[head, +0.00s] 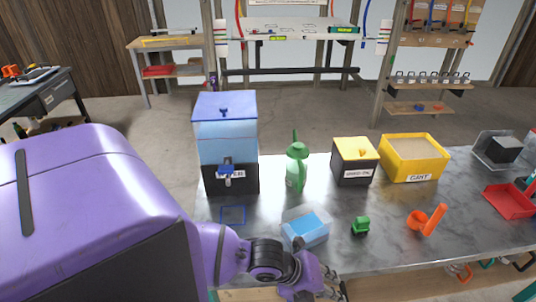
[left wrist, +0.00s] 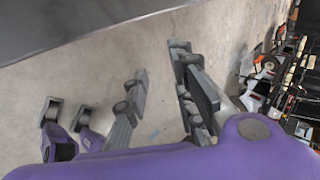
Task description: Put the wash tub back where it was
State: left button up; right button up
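The wash tub (head: 305,228) is a small clear tub with blue in it. It stands on the grey table near the front edge, right of a blue square outline (head: 232,214) marked on the tabletop. The outline is empty and lies in front of the water dispenser (head: 226,140). My left gripper (head: 335,288) is at the table's front edge, in front of the tub and apart from it. In the left wrist view its two grey fingers (left wrist: 160,62) are spread, with bare floor between them. My right gripper cannot be made out in either view.
A green bottle (head: 297,167), a black and yellow box (head: 354,161) and a yellow grit bin (head: 414,158) stand behind the tub. A small green item (head: 361,226), an orange scoop (head: 428,219) and a red tray (head: 510,201) lie to its right.

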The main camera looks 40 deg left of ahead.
pick_arm(q)
jog(key=s+a+f+n+y, duration=0.1)
jog(key=s+f+n, duration=0.3)
jog(key=s+n, duration=0.2)
jog(key=s+a+f+n+t+y, duration=0.1)
jog(key=s+f+n, duration=0.3)
jog(key=n, duration=0.7)
jog(key=s+a+f+n+t+y, duration=0.1)
jog(key=s+f+n, duration=0.3)
jog(key=s+n, duration=0.4)
jog(key=shift+a+f+n+y, duration=0.25)
jog(key=shift+a+n+y, duration=0.15)
jog(key=shift+a+y, duration=0.45)
pick_arm(e)
jog(key=shift+s+f, duration=0.1)
jog(key=shift+s, duration=0.4)
